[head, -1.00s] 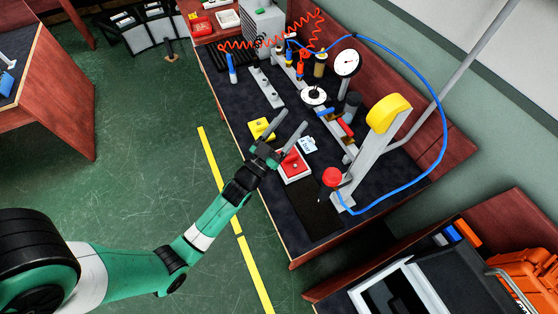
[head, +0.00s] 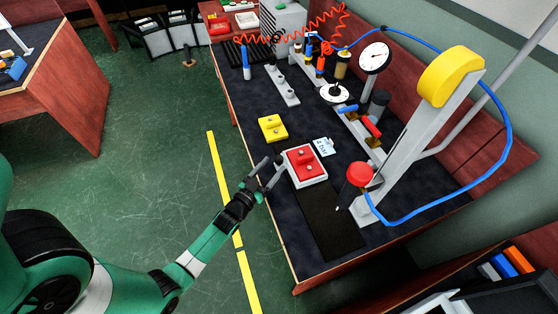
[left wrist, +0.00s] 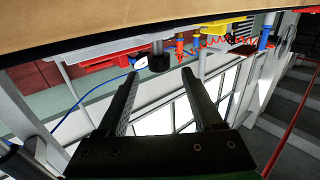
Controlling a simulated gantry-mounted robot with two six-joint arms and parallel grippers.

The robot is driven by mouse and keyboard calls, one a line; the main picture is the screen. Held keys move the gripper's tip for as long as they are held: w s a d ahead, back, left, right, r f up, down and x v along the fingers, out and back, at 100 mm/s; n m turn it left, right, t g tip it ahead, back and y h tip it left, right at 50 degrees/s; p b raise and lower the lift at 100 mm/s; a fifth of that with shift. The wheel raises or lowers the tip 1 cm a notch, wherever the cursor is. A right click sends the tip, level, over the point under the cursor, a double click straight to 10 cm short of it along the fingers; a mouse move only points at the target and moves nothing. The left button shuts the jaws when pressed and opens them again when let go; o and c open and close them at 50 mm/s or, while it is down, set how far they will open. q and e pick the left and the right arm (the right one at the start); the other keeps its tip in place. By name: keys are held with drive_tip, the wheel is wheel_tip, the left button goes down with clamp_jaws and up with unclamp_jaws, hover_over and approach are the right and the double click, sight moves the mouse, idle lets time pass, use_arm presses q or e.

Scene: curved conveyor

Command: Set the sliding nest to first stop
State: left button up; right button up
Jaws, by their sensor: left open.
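My left gripper (head: 272,166) is at the bench's front edge, just left of the red block (head: 305,165). It is open and empty, and both fingers also show apart in the left wrist view (left wrist: 159,76). The red block has small knobs on top and sits on a pale base (head: 318,180). I cannot tell for sure which part is the sliding nest. In the left wrist view a dark round knob (left wrist: 160,58) shows beyond the fingertips. My right gripper is not in view.
A press with a red knob (head: 360,174) and yellow head (head: 451,76) stands to the right of the red block. A dark mat (head: 332,225) lies in front of it. A small labelled card (head: 324,147), a dial gauge (head: 374,57) and a blue hose (head: 507,130) are nearby.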

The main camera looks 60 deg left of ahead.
sight(277, 162)
use_arm(q)
drive_tip(key=b+x, duration=0.1)
drive_tip(key=x, duration=0.4)
drive_tip(key=shift+d, duration=0.1)
clamp_jaws()
idle(1.2)
